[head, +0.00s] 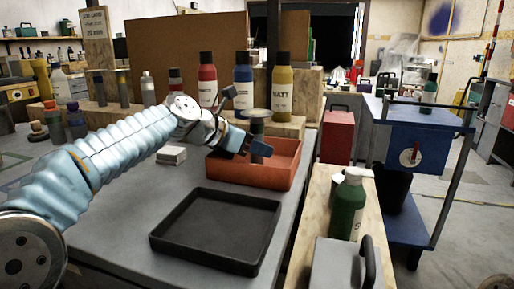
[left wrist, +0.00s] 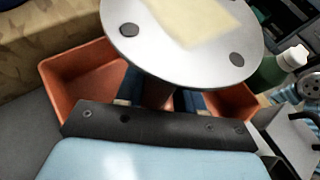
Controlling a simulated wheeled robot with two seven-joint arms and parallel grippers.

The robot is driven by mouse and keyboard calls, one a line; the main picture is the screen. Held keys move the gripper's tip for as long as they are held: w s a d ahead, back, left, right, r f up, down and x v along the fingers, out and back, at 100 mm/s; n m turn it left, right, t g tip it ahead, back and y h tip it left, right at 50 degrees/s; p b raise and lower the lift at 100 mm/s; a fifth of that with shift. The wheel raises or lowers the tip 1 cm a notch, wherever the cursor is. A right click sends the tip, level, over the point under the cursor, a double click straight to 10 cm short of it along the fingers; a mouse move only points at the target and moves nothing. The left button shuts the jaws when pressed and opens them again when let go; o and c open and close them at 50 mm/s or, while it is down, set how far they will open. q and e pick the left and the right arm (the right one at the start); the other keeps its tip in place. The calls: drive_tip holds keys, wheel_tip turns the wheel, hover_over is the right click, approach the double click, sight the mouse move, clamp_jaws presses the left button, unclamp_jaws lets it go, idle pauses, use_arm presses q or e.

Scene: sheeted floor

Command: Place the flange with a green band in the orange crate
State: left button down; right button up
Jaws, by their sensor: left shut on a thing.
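My left gripper (head: 262,149) is over the orange crate (head: 240,177), its fingers pointing right. In the left wrist view its fingers are shut on the narrow neck of a flange (left wrist: 185,40), a grey disc with dark bolt holes and a pale yellowish patch. The disc hides part of the fingers and crate. The crate's walls show on both sides in that view (left wrist: 75,75). I cannot make out a green band clearly. My right gripper is not in view.
An empty black tray (head: 163,240) lies in front of the crate. Red, blue and yellow bottles (head: 283,88) stand behind it. A green pump bottle (head: 347,208) stands on a wooden surface at right. A white box (head: 171,156) lies left of the crate.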

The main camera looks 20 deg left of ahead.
use_arm(q)
drive_tip(key=shift+f, duration=0.15)
drive_tip(key=c, duration=0.7)
unclamp_jaws()
drive_tip(key=shift+r, duration=0.25)
drive_tip(key=p+v, duration=0.1)
drive_tip(key=v, duration=1.1)
drive_tip(key=shift+f, duration=0.1)
